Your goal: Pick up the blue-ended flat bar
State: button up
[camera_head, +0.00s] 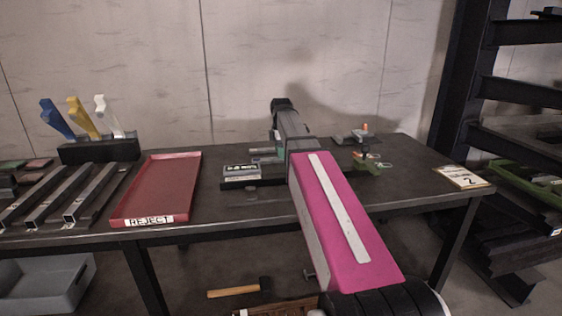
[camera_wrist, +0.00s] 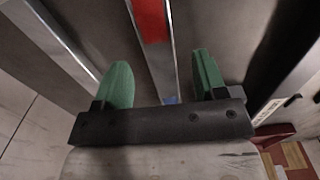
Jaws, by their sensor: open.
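My gripper (camera_wrist: 161,62) shows in the wrist view with two green fingers wide apart and nothing clamped between them. A long, narrow grey flat bar (camera_wrist: 158,62) runs up the picture between the fingers. It has a red stretch (camera_wrist: 152,20) near the top of the view and a small blue end (camera_wrist: 170,99) by the gripper's dark crosspiece. The fingers stand on either side of the bar, apart from it in the picture; their height above it is unclear. In the head view my arm hides most of this place, and I cannot make out the bar.
A dark table (camera_head: 400,185) carries a red REJECT tray (camera_head: 158,190) and several square tubes (camera_head: 75,203) at the left. A small device (camera_head: 242,172) stands left of my arm. A marked card (camera_head: 463,177) lies at the right corner.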

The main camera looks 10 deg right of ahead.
jog(key=shift+f, duration=1.4)
grip_shut()
jog(key=shift+r, duration=0.1)
